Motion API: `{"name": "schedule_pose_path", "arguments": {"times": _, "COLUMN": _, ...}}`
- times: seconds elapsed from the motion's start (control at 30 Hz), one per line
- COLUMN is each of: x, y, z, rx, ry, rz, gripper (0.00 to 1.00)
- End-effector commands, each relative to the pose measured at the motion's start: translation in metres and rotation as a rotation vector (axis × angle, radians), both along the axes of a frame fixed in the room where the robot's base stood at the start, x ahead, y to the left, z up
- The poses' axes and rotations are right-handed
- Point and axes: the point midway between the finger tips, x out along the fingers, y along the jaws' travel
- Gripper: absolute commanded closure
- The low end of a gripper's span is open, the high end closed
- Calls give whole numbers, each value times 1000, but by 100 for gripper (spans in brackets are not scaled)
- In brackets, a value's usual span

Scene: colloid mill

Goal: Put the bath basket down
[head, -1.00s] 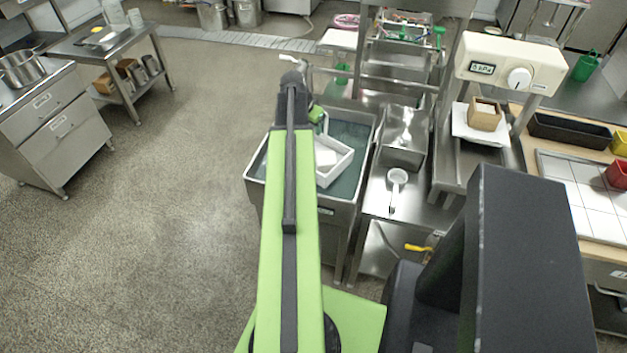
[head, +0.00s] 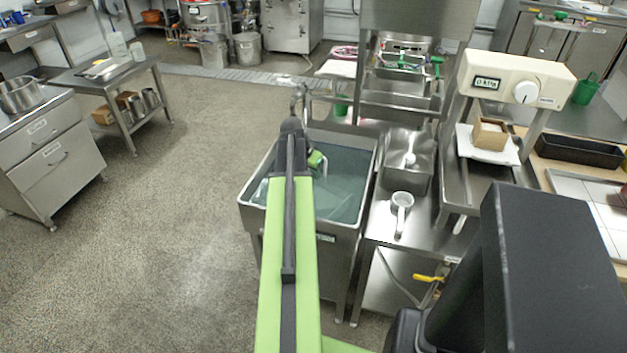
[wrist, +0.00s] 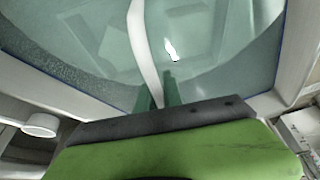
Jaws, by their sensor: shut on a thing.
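The bath is a steel tank (head: 349,222) of blue-green water (head: 345,170), below and ahead of my arm. In the wrist view, the green fingers of my gripper (wrist: 158,98) are shut on a white curved strip, part of the bath basket (wrist: 142,45). The strip runs away from the fingers over the water. Pale blocky shapes show dimly through the water beside it; I cannot tell whether they belong to the basket. In the head view my arm hides most of the gripper and basket, so whether the basket touches the tank floor is unclear.
A steel bench right of the tank holds a white ladle-like cup (head: 402,201) and a steel basin (head: 407,160). The floor at left is open.

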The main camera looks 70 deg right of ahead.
Motion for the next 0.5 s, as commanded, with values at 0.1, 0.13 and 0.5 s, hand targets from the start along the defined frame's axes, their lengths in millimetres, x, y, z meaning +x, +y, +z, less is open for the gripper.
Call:
{"name": "schedule_pose_path", "arguments": {"times": 0.1, "x": 0, "y": 0, "z": 1, "rx": 0, "ry": 0, "rz": 0, "gripper": 100}}
{"name": "schedule_pose_path", "arguments": {"times": 0.13, "x": 0, "y": 0, "z": 1, "rx": 0, "ry": 0, "rz": 0, "gripper": 100}}
{"name": "schedule_pose_path", "arguments": {"times": 0.5, "x": 1, "y": 0, "z": -2, "rx": 0, "ry": 0, "rz": 1, "gripper": 68}}
